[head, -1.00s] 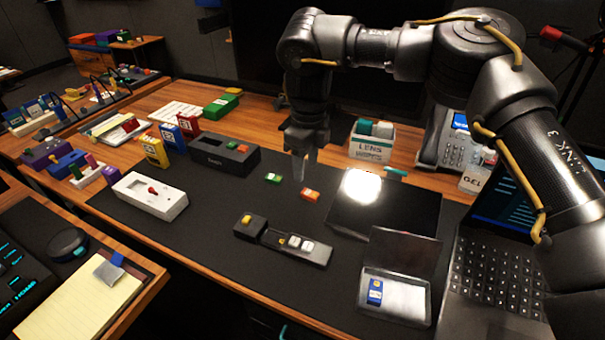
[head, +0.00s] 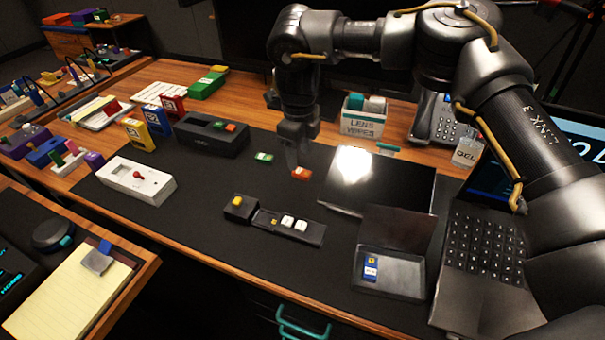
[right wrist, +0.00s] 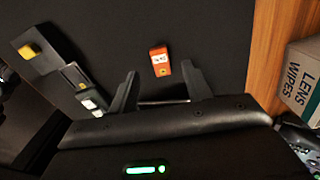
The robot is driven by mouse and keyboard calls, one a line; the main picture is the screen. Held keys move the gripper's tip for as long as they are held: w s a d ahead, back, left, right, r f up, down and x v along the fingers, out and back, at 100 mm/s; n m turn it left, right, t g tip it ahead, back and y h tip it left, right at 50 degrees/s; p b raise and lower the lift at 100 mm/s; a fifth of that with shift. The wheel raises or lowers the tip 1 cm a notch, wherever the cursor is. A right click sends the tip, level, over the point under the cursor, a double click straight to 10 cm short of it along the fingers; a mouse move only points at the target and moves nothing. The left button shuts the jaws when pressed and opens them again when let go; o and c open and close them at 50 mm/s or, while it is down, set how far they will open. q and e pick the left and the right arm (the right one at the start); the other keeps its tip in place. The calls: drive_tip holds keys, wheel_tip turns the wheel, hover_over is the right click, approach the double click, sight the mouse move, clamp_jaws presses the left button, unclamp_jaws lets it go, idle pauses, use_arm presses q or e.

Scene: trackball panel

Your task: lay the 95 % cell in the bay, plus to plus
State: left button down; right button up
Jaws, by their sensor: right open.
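An orange cell (head: 301,173) with a white label lies flat on the dark mat; it also shows in the right wrist view (right wrist: 160,61). A green cell (head: 263,157) lies to its left. I cannot read their labels or tell the plus ends. The black panel (head: 265,230) in front has a yellow block at its left end, a recessed part and two white keys; I take the recess as the bay. My right gripper (right wrist: 158,85) is open and empty, pointing down just above and behind the orange cell, which shows between and beyond its fingers. My left gripper is out of view.
A dark box (head: 209,138) holding green and orange pieces stands at the back left. A white device (head: 145,187) with a red knob is left. An open case (head: 405,277) with a blue piece, a laptop (head: 478,270) and a lens wipes box (head: 362,124) are right.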

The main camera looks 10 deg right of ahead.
sight(300, 171)
wheel_tip(300, 171, down, 5)
drive_tip(key=shift+d, duration=0.1)
drive_tip(key=shift+c, duration=1.3)
drive_tip(key=c, duration=0.8)
drive_tip(key=shift+r, duration=0.25)
